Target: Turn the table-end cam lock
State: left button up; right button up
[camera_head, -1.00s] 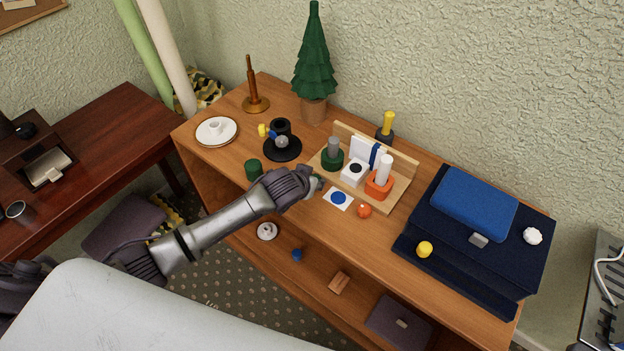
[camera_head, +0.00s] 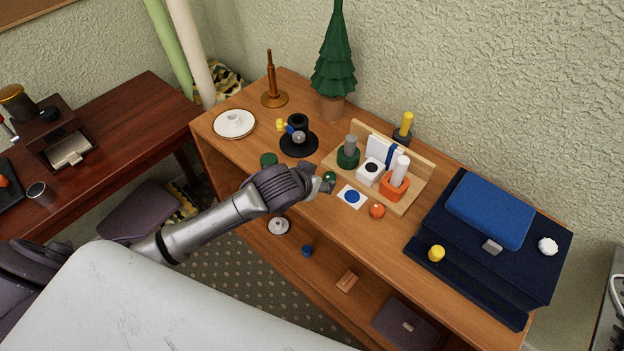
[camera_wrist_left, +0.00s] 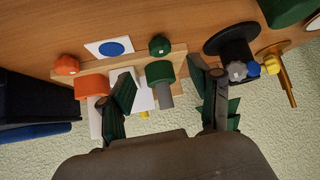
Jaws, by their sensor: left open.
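I cannot tell for sure which fitting is the table-end cam lock. A black round base (camera_head: 299,143) on the wooden cabinet carries a black cylinder and small grey, blue and yellow parts. It also shows at the upper right of the left wrist view (camera_wrist_left: 232,50). My left gripper (camera_head: 328,184) is over the cabinet's front edge, right of that base and beside a green knob (camera_head: 330,176). In the left wrist view the fingers (camera_wrist_left: 165,88) are apart, with the green knob (camera_wrist_left: 160,45) and a green holder (camera_wrist_left: 160,74) seen between them. Nothing is held.
A wooden stand (camera_head: 415,178) holds green, white and orange pieces. A blue-dot card (camera_head: 352,196) and orange ball (camera_head: 377,211) lie in front. A navy case (camera_head: 500,240) fills the right; a tree (camera_head: 334,60) and a white saucer (camera_head: 234,124) stand left.

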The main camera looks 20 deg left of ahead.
pick_arm(q)
jog(key=v, duration=0.3)
jog(key=shift+s+r, duration=0.25)
